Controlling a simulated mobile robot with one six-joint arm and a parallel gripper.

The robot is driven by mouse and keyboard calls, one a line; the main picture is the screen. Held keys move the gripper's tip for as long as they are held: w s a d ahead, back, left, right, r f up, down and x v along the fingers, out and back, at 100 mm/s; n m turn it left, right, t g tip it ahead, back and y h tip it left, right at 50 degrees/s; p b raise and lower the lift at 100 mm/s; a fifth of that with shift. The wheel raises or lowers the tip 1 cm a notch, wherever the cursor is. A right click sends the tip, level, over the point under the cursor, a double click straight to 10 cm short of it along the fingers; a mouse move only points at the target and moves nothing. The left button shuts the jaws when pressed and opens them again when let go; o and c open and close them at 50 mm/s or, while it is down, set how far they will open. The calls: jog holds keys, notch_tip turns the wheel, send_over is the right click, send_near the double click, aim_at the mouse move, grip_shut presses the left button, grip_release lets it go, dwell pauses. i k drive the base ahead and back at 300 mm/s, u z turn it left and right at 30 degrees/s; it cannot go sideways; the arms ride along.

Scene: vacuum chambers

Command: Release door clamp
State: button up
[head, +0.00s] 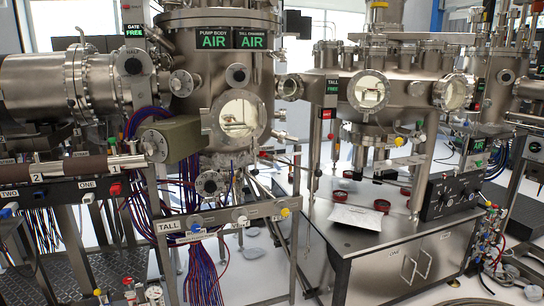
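A tall steel chamber (208,62) stands left of centre, with signs reading "PUMP BODY AIR" and "TALL CHAMBER AIR" near its top. A round flanged window (240,118) faces me on its front. A second, wider chamber (402,62) at right has a round window (369,91) on its front and another port (453,93) to its right. I cannot pick out which fitting is the door clamp, or whether it is fastened. My gripper is not in view.
A rail labelled TALL (172,226) with knobs crosses in front of the tall chamber. A steel cabinet (385,262) at right bears a pale sheet (357,217) and several red rings. Cable bundles hang at left. Pipes and frames leave little free room.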

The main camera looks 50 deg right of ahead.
aim_at(255, 172)
jog(key=u, duration=1.6)
jog(key=k, duration=0.1)
jog(key=z, duration=3.05)
jog(key=k, duration=0.95)
jog(key=u, duration=0.15)
jog(key=i, duration=0.65)
